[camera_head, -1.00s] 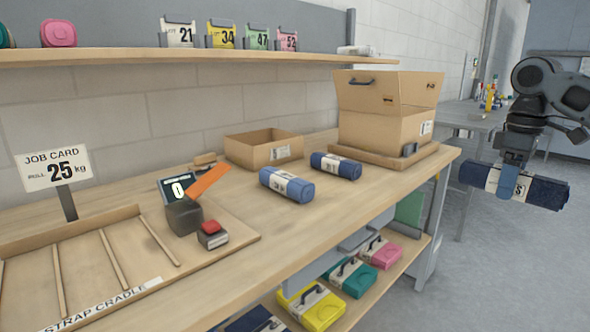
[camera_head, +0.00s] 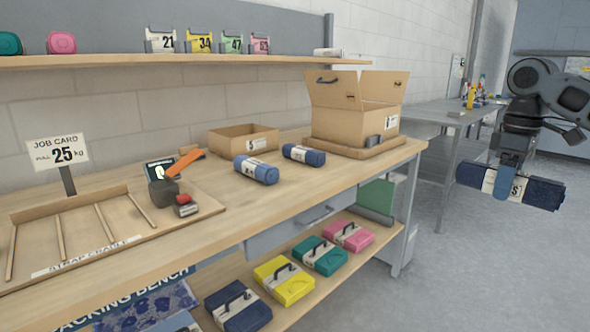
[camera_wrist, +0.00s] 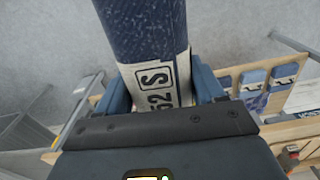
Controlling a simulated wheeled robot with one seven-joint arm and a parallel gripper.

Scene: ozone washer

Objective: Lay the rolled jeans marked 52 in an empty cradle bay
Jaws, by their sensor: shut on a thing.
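My gripper (camera_head: 508,176) is at the right in the head view, shut on a dark blue rolled pair of jeans (camera_head: 545,193) with a white band. The wrist view shows the same roll (camera_wrist: 135,30) between the fingers, its band reading 52 and S, the first digit partly hidden. The roll is held in the air over the floor, to the right of the bench and apart from it. The strap cradle (camera_head: 95,268) lies on the bench at the far left. Its bays between thin wooden dividers look empty, though the picture's left edge cuts it off.
Two blue rolls (camera_head: 256,170) (camera_head: 303,155) lie on the bench (camera_head: 300,205). An open carton (camera_head: 355,119), a low box (camera_head: 243,139), a small device with a red top (camera_head: 185,205) and the job card (camera_head: 58,152) stand there too. Coloured cases (camera_head: 284,281) fill the lower shelf.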

